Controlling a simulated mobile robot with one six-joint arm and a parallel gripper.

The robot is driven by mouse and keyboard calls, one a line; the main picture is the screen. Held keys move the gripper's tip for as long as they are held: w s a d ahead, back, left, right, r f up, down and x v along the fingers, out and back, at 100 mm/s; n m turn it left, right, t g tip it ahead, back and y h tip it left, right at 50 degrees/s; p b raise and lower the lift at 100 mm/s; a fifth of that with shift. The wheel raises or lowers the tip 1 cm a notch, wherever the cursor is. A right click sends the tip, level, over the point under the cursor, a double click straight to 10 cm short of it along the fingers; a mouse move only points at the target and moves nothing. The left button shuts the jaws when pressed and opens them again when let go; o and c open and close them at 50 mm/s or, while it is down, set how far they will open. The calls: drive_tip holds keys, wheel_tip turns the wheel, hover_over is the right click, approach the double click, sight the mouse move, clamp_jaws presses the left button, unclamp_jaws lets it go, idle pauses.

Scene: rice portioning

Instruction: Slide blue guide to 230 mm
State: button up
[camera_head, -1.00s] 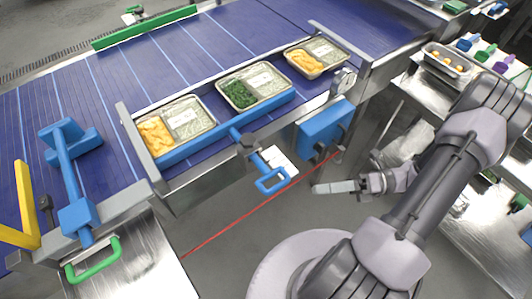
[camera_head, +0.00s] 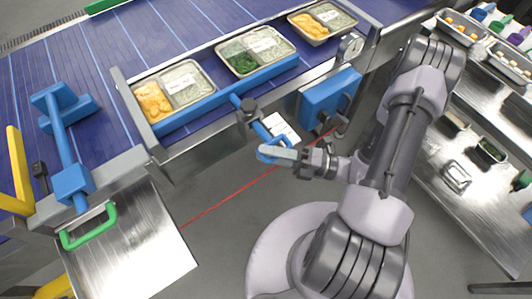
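Trays with orange food (camera_head: 152,102) and green food (camera_head: 240,64) stand behind the guide. A blue box (camera_head: 328,98) with dark knobs hangs right of the handle. A steel plate with a green handle (camera_head: 88,228) is at lower left. A red line crosses the floor.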

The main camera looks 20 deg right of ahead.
drive_tip(key=shift+w+a, duration=0.15)
drive_tip(key=shift+a, duration=0.15)
clamp_jaws()
idle(1.3)
